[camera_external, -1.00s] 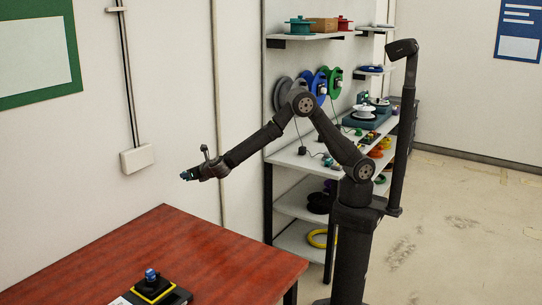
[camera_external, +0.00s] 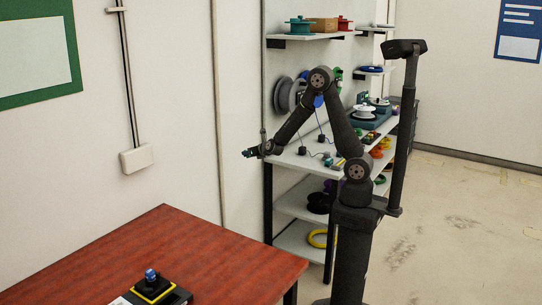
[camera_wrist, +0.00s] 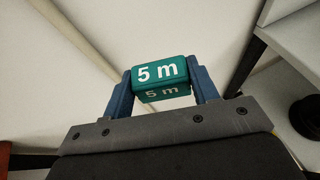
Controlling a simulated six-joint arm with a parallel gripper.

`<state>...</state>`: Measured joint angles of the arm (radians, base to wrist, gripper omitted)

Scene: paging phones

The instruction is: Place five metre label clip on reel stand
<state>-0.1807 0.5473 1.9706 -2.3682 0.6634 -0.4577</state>
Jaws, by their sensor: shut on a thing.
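A teal label clip (camera_wrist: 160,72) marked "5 m" is in the wrist view, between the two blue fingers of my gripper (camera_wrist: 162,88). The gripper is shut on it. In the external view my gripper (camera_external: 247,153) is in the air, left of the shelf unit and beyond the red table, with the clip too small to make out clearly. A black stand (camera_external: 160,297) with a yellow-edged block and a blue top piece is at the front of the red table (camera_external: 190,255). I cannot tell whether this is the reel stand.
A shelf unit (camera_external: 285,163) stands along the wall with reels, spools and small devices on it. Grey and blue reels hang above its top, partly behind my arm. Most of the red table top is bare. A white box with a cable (camera_external: 137,159) is on the wall.

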